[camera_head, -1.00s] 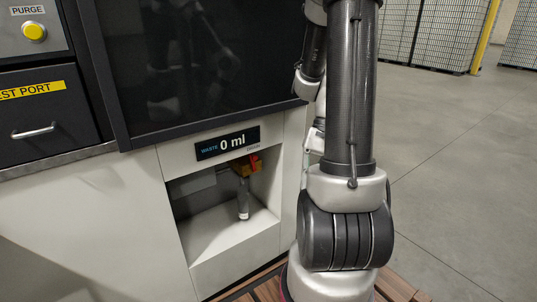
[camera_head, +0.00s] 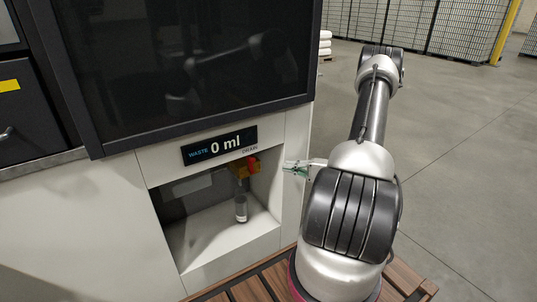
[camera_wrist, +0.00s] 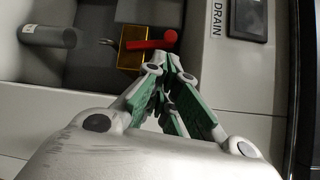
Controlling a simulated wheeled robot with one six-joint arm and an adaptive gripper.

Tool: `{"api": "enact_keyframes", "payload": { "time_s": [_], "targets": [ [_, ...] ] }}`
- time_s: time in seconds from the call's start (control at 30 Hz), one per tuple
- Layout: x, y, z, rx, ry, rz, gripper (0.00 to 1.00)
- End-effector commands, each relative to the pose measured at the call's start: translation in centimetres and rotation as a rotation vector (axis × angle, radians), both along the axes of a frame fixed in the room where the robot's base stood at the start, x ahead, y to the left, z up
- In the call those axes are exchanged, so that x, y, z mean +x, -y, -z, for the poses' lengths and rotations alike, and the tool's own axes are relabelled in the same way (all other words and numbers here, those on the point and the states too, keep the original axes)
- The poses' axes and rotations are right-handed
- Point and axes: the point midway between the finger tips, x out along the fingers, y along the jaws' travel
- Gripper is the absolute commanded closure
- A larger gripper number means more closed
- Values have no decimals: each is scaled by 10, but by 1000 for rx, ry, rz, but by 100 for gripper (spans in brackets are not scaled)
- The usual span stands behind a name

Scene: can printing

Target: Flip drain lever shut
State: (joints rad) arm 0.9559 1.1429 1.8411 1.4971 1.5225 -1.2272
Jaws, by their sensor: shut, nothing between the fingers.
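The red drain lever (camera_head: 252,165) sits on a brass-coloured valve body (camera_head: 240,170) in a recess of the white cabinet, under the drain label. The lever also shows in the wrist view (camera_wrist: 152,43), lying across the brass block (camera_wrist: 131,58) with its rounded end toward my fingers. My gripper (camera_head: 289,168) is at the right edge of the recess, to the right of the lever. In the wrist view my gripper's fingertips (camera_wrist: 170,62) are together and empty, close to the lever's end; I cannot tell whether they touch it.
A grey pipe (camera_head: 241,207) hangs below the valve. The display (camera_head: 219,146) above the recess reads 0 ml waste. The recess's side walls and its floor (camera_head: 222,240) bound the space around the valve. A slatted wooden platform (camera_head: 262,285) lies below.

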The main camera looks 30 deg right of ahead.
Motion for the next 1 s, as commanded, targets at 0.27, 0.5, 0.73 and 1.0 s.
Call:
{"api": "enact_keyframes", "payload": {
  "time_s": [0.27, 0.5, 0.73, 1.0],
  "targets": [
    [8, 4, -12, -126, 163, 29, 100],
    [8, 4, -12, -130, 164, 27, 100],
    [17, -4, -12, -129, 163, 24, 100],
    [55, -33, -11, -129, 163, 23, 100]
  ]
}}
